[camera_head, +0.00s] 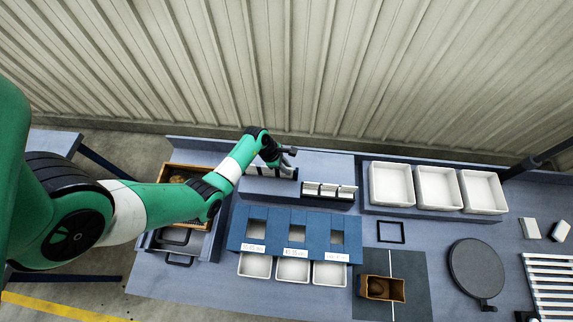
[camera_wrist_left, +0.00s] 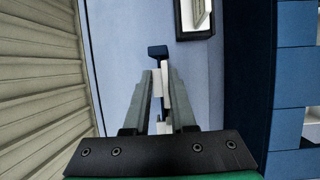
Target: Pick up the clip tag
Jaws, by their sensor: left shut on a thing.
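My left gripper (camera_head: 288,156) is over the back of the bench, beside the holder with white tags. In the left wrist view, the fingers (camera_wrist_left: 160,84) are shut on a clip tag (camera_wrist_left: 158,52) with a dark blue end and white parts. The blue end sticks out beyond the fingertips, and white shows between the fingers. The rest of the tag is hidden by the fingers. In the head view the tag cannot be made out clearly. My right gripper is not in view.
A dark holder (camera_head: 328,196) with white tags stands right of the gripper; part of it shows in the wrist view (camera_wrist_left: 183,30). A blue sorting panel (camera_head: 270,227) stands in front. White bins (camera_head: 391,184) are at right, with the corrugated wall behind.

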